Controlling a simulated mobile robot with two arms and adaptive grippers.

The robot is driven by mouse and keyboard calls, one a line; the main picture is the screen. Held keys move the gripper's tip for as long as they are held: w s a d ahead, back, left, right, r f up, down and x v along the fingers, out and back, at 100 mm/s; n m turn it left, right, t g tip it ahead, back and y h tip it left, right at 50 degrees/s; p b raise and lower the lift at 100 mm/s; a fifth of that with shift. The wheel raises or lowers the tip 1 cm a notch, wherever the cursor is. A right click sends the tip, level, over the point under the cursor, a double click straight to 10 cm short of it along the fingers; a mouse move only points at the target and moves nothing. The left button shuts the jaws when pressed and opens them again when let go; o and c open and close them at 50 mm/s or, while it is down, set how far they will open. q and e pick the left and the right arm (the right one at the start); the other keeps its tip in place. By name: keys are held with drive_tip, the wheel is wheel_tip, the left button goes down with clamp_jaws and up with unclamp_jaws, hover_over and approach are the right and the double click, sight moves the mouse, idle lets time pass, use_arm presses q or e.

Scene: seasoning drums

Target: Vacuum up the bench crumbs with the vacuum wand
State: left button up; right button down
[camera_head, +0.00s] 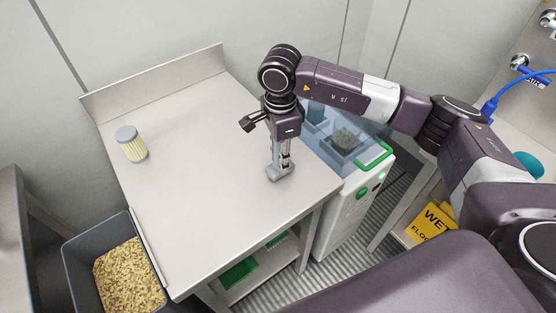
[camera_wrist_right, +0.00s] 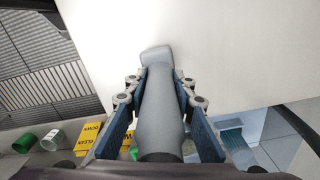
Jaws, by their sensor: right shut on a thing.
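My right gripper (camera_head: 283,160) is shut on the grey vacuum wand (camera_head: 279,174), over the right part of the steel bench (camera_head: 205,140). The wand's wide head points down at the bench top; I cannot tell whether it touches. In the right wrist view the wand (camera_wrist_right: 160,110) lies between the two blue-padded fingers of the gripper (camera_wrist_right: 158,88), its head against the pale bench top (camera_wrist_right: 225,40). I can make out no crumbs on the visible bench top. My left gripper is not in view.
A grey bin (camera_head: 75,270) of tan bits stands at front left. A white unit with a clear top (camera_head: 345,215) adjoins the right edge. A yellow floor sign (camera_head: 432,222) is further right.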

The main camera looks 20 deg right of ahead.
drive_tip(key=shift+w+d+r+p, duration=0.15)
drive_tip(key=shift+d+r+p, duration=0.15)
drive_tip(key=shift+r, duration=0.15)
drive_tip(key=shift+f, duration=0.15)
drive_tip(key=r, duration=0.1)
drive_tip(key=r+p, duration=0.1)
drive_tip(key=r, duration=0.1)
drive_tip(key=shift+a+r+p, duration=0.2)
drive_tip(key=shift+a+p, duration=0.1)
drive_tip(key=shift+p, duration=0.05)
drive_tip(key=shift+d+r+p, duration=0.15)
drive_tip(key=shift+r+p, duration=0.15)
drive_tip(key=shift+r, duration=1)
